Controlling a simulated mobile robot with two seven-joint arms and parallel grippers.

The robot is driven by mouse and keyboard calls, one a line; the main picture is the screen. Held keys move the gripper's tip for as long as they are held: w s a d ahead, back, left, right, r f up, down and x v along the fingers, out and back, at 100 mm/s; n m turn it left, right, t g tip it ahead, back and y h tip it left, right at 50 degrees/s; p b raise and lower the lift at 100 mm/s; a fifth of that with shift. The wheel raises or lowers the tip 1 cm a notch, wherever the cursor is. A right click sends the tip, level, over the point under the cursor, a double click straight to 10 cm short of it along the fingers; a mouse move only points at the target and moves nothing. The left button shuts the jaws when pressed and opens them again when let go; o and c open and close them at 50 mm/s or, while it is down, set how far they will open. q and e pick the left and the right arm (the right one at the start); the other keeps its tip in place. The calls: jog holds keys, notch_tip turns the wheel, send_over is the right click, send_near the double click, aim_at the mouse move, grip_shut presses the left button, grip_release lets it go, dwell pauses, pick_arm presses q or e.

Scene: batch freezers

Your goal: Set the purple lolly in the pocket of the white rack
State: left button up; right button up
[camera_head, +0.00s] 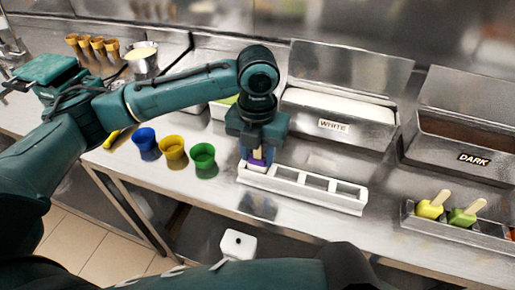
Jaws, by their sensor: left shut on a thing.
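My left gripper (257,149) points down over the left end of the white rack (318,202). It is shut on the pale stick of the purple lolly (257,161), whose purple head shows just below the fingers. The lolly is upright at the leftmost pocket of the rack; its lower end is hidden by the rack's front wall, and I cannot tell whether it touches the bottom. The other pockets of the rack that show look empty. My right gripper is not in view.
Blue (145,139), yellow (172,148) and green (203,156) cups stand left of the rack. Behind it is a steel tub labelled WHITE (334,126); a DARK tub (474,159) is further right. A steel holder (455,232) with several lollies stands at the right. The counter's front edge is close.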

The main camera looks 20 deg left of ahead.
pick_arm(q)
jog(key=o, duration=1)
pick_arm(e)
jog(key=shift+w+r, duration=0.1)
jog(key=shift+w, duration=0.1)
pick_arm(q)
jog(key=shift+r, duration=0.4)
notch_tip(320, 180, up, 12)
jog(key=shift+r, duration=0.2)
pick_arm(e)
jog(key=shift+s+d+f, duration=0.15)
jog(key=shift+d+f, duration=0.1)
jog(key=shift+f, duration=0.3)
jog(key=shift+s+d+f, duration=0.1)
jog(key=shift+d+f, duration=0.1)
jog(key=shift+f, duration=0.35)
pick_arm(q)
jog(key=shift+s+f, duration=0.1)
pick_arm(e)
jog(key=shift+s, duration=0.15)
